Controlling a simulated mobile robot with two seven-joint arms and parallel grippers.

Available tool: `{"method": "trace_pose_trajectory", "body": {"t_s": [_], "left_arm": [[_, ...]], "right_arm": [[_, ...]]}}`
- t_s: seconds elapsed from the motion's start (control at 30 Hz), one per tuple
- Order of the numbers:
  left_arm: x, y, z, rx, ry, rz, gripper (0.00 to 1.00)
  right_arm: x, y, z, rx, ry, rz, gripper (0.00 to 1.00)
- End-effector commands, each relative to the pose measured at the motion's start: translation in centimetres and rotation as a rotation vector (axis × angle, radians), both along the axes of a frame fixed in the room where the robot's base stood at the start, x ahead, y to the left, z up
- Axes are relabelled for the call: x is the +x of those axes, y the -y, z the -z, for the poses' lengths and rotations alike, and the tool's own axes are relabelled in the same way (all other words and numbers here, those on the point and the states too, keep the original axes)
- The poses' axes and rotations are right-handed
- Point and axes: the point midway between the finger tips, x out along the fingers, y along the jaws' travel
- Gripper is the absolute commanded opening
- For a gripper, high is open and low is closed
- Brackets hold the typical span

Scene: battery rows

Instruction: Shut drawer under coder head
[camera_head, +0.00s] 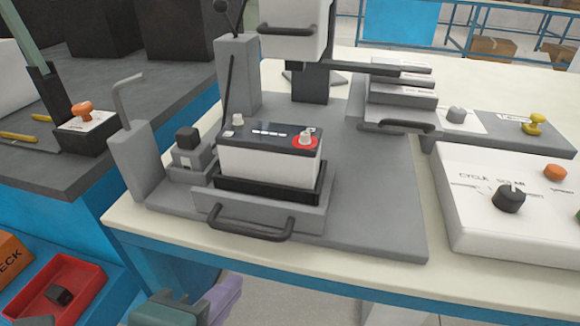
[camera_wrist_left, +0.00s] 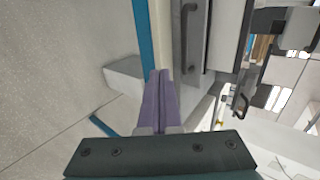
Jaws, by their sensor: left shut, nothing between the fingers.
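A grey drawer (camera_head: 311,215) with a dark bar handle (camera_head: 250,222) stands out at the front of the grey base plate. It carries a white battery (camera_head: 268,165) with a black top and a red-ringed terminal, in a black cradle. The white coder head (camera_head: 293,42) is above and behind the battery. My left gripper (camera_head: 232,284) is low in front of the table edge, below the handle and apart from it. Its purple fingers (camera_wrist_left: 159,76) are shut and empty in the left wrist view, with a dark handle (camera_wrist_left: 188,36) beyond them. My right gripper is not in view.
A grey post (camera_head: 138,165) and a small block with a black knob (camera_head: 188,142) stand left of the drawer. A stepped grey unit with a handle (camera_head: 405,125) and a white control panel (camera_head: 510,215) are on the right. The plate right of the drawer is clear.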

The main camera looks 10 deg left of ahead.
Motion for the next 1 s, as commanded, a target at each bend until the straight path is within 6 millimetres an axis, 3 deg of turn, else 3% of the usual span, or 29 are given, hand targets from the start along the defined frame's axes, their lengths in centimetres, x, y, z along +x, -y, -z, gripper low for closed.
{"method": "trace_pose_trajectory", "body": {"t_s": [0.13,0.4,1.0], "left_arm": [[2.6,0.0,2.1,0.001,0.002,-0.001,0.0],[5.8,0.1,1.1,-0.001,0.001,-0.001,0.0],[6.6,0.1,1.0,-0.001,0.0,0.001,0.0]], "right_arm": [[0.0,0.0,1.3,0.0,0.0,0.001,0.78],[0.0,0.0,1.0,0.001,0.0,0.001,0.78],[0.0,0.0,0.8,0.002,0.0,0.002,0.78]]}}
